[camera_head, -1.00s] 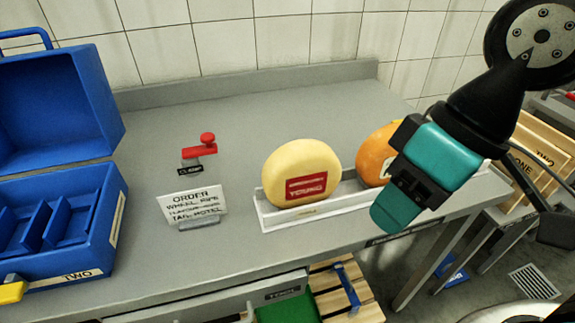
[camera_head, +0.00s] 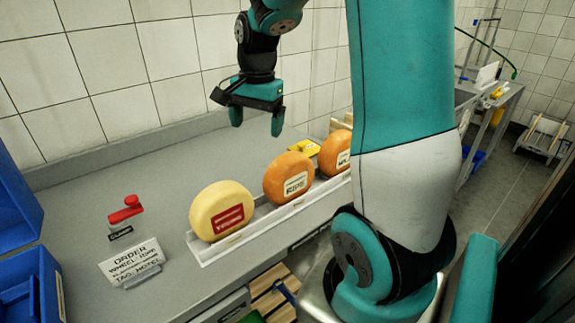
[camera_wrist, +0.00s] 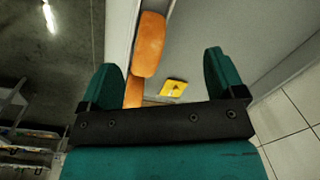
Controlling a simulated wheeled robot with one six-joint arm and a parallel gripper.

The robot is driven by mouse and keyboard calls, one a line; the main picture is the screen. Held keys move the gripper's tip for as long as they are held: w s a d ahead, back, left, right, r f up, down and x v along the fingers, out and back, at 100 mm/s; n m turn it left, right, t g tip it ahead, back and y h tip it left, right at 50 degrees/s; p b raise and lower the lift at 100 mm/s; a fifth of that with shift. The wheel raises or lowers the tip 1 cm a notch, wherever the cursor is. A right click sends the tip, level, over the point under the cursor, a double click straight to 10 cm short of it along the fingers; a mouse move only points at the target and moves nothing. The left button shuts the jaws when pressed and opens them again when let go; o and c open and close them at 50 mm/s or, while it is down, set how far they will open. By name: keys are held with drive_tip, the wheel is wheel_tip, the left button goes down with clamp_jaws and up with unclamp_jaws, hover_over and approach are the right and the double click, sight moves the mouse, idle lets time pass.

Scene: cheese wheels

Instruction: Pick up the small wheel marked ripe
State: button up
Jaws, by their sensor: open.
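The orange wheel labelled RIPE (camera_head: 288,178) stands upright in a white rack (camera_head: 207,252) on the grey bench, in the middle of the row. A pale yellow wheel with a red YOUNG label (camera_head: 222,210) stands to its left. Another orange wheel (camera_head: 336,152) stands to its right, its label partly hidden by my arm. My gripper (camera_head: 257,120) is open and empty, pointing down above and behind the wheels. In the wrist view an orange wheel (camera_wrist: 150,45) shows between and beyond my open fingers (camera_wrist: 165,80); its label is not visible there.
A yellow object (camera_head: 305,148) lies behind the wheels and also shows in the wrist view (camera_wrist: 172,88). An order sign (camera_head: 131,262) and a red-handled stamp (camera_head: 125,213) stand at left, beside a blue case (camera_head: 35,290). The bench behind the wheels is mostly clear.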

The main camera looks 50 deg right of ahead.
sight(289, 157)
drive_tip(key=s+d+m+p, duration=0.1)
drive_tip(key=s+d+m, duration=0.1)
drive_tip(key=d+m, duration=0.6)
drive_tip(key=f, duration=0.3)
drive_tip(key=d+f+n+p, duration=0.1)
drive_tip(key=f, duration=0.3)
drive_tip(key=f+n+p, duration=0.1)
drive_tip(key=f, duration=0.3)
drive_tip(key=shift+w+d+g+h, duration=0.2)
drive_tip(key=shift+d+g+h, duration=0.05)
drive_tip(key=shift+g+h, duration=0.05)
drive_tip(key=shift+d+f+p, duration=0.2)
drive_tip(key=shift+f+p, duration=1.25)
drive_tip(key=shift+f, duration=1.45)
drive_tip(key=shift+w, duration=0.1)
drive_tip(key=shift+c, duration=0.4)
drive_tip(key=c, duration=1.1)
drive_tip(key=shift+c, duration=0.9)
drive_tip(key=shift+r, duration=0.1)
